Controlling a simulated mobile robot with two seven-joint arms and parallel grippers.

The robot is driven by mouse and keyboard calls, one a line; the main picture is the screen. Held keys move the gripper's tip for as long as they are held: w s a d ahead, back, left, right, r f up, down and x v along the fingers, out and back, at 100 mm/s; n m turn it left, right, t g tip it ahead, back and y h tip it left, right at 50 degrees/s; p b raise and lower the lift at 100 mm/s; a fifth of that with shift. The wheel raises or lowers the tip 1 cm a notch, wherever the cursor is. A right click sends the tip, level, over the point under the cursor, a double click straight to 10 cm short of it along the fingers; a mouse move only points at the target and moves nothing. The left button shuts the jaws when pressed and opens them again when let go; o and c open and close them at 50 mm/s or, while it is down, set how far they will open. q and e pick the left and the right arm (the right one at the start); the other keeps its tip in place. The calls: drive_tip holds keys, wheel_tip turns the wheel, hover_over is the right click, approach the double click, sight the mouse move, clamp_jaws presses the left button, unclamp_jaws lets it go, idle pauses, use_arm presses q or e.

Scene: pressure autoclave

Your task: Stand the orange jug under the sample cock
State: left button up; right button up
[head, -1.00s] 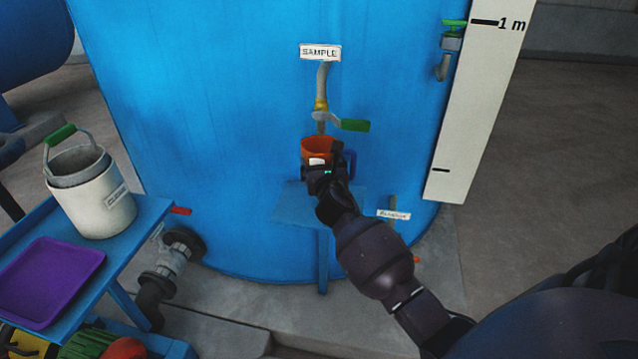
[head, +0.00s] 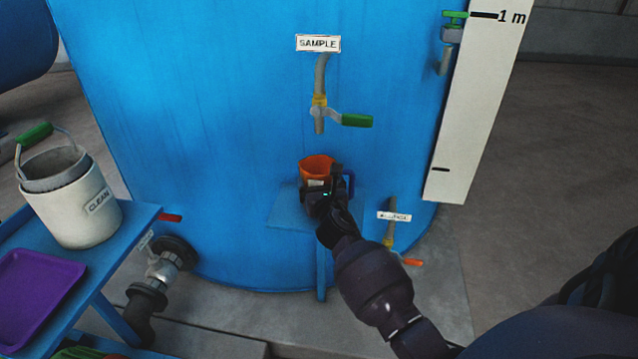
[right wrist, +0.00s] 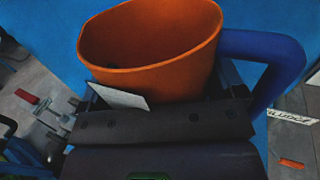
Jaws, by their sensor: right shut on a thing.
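The orange jug (head: 317,165) has a blue handle (head: 350,183) and a pale label. In the head view it is upright over the small blue shelf (head: 287,212) on the tank, below the sample cock (head: 319,112) with its green lever. My right gripper (head: 322,192) is shut on the jug's body. The right wrist view shows the open orange rim (right wrist: 150,50), with the jaws across the near side of the body. The gripper hides the jug's base, so I cannot tell whether it touches the shelf. My left gripper is not in view.
A blue side table (head: 135,217) at the left holds a white bucket (head: 75,212) marked CLEAN and a purple tray (head: 35,290). A second cock with an orange lever (head: 412,262) sits low, right of the shelf. A white gauge board (head: 470,110) stands at the right.

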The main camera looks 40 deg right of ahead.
drive_tip(key=o, duration=0.7)
drive_tip(key=shift+r, duration=0.2)
use_arm(q)
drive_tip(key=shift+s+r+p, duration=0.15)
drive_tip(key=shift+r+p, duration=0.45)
drive_tip(key=shift+p, duration=0.3)
use_arm(e)
drive_tip(key=s+a+f+m+g+y, duration=0.2)
drive_tip(key=s+a+f+m, duration=0.2)
drive_tip(key=s+m, duration=0.5)
drive_tip(key=s+a+f+m+g+y, duration=0.2)
drive_tip(key=s+a+f+m, duration=0.3)
drive_tip(key=s+m, duration=0.5)
drive_tip(key=s+a+f+m+g+y, duration=0.2)
drive_tip(key=s+a+f+m+y, duration=0.2)
drive_tip(key=s, duration=1.6)
drive_tip(key=a+m, duration=0.3)
drive_tip(key=m, duration=0.3)
drive_tip(key=shift+s+a+f, duration=0.25)
drive_tip(key=shift+s+a, duration=0.05)
drive_tip(key=shift+s, duration=0.1)
